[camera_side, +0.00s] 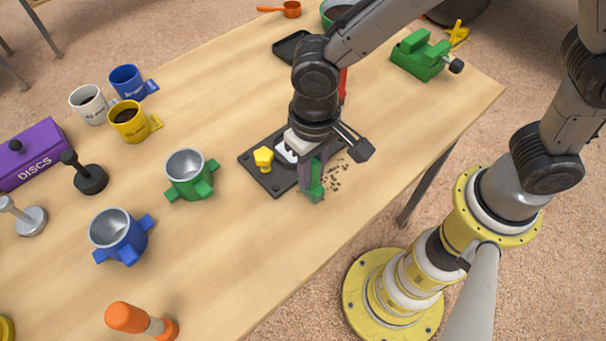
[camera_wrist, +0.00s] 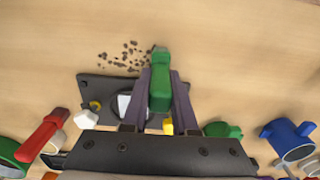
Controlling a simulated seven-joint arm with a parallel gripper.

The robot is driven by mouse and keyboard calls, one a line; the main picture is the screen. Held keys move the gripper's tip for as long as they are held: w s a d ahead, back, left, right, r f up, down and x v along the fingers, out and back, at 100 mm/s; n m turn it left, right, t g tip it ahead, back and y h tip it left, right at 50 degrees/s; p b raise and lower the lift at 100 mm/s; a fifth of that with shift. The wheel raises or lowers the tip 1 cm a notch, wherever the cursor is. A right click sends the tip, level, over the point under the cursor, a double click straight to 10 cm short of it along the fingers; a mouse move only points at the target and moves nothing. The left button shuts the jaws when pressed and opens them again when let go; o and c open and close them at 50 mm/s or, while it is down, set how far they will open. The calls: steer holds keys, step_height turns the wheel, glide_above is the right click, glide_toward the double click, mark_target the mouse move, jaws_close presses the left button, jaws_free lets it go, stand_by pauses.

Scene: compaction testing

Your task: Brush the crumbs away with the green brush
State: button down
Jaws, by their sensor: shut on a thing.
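My gripper (camera_side: 313,178) is shut on the green brush (camera_side: 316,192), which points down at the table. In the wrist view the brush (camera_wrist: 160,82) sits between my two dark purple fingers. Dark crumbs (camera_side: 337,178) lie scattered on the wood just right of the brush in the side view. In the wrist view the crumbs (camera_wrist: 126,55) lie left of the brush tip, a few close to it. I cannot tell whether the bristles touch the table.
A black plate (camera_side: 254,162) with a yellow knob (camera_side: 263,158) lies beside the brush, partly under my gripper. A green mould (camera_side: 190,175) and a blue mould (camera_side: 117,236) stand to the left. A green device (camera_side: 418,56) stands at the back right. The table's front edge is near the crumbs.

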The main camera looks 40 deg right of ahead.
steer(key=shift+s+d+f, duration=0.1)
steer(key=shift+d, duration=1.85)
steer(key=shift+d+f, duration=0.1)
steer(key=shift+d, duration=1.85)
steer(key=shift+s+d+f, duration=0.1)
steer(key=shift+s+d, duration=0.05)
steer(key=shift+d, duration=1.05)
steer(key=shift+s+d, duration=0.1)
steer(key=shift+d, duration=1.05)
steer(key=shift+w+a+r, duration=0.15)
steer(key=shift+a+r, duration=0.05)
steer(key=shift+a, duration=1.85)
steer(key=shift+w+a+r, duration=0.1)
steer(key=shift+a+r, duration=0.05)
steer(key=shift+a, duration=1.9)
steer(key=shift+a, duration=0.1)
